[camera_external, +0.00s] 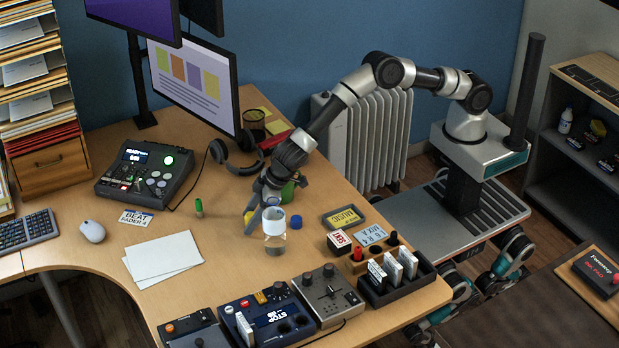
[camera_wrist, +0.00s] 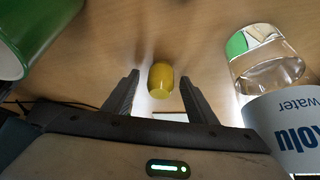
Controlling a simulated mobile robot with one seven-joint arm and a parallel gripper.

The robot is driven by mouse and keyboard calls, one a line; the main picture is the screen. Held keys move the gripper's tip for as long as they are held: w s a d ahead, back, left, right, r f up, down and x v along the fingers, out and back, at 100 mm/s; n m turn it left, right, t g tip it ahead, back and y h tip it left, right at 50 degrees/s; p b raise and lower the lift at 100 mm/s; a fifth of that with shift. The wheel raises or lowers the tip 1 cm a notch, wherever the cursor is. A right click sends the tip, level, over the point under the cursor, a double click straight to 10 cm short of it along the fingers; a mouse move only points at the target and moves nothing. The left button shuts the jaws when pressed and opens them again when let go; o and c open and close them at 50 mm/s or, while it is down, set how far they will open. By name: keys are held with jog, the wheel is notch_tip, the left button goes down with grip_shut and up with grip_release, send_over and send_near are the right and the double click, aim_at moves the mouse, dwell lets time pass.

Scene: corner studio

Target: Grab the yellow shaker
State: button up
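The yellow shaker (camera_wrist: 161,80) stands between the two fingers of my gripper (camera_wrist: 158,92) in the wrist view, near their tips. The fingers are spread, with a gap visible on each side of the shaker. My gripper points down at the desk from above.
A clear water bottle with a white-and-blue label (camera_wrist: 285,125) stands close on the right in the wrist view. A green mug (camera_wrist: 35,35) is at the upper left there.

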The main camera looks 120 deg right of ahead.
jog(key=c, duration=1.1)
jog(key=shift+r, duration=0.1)
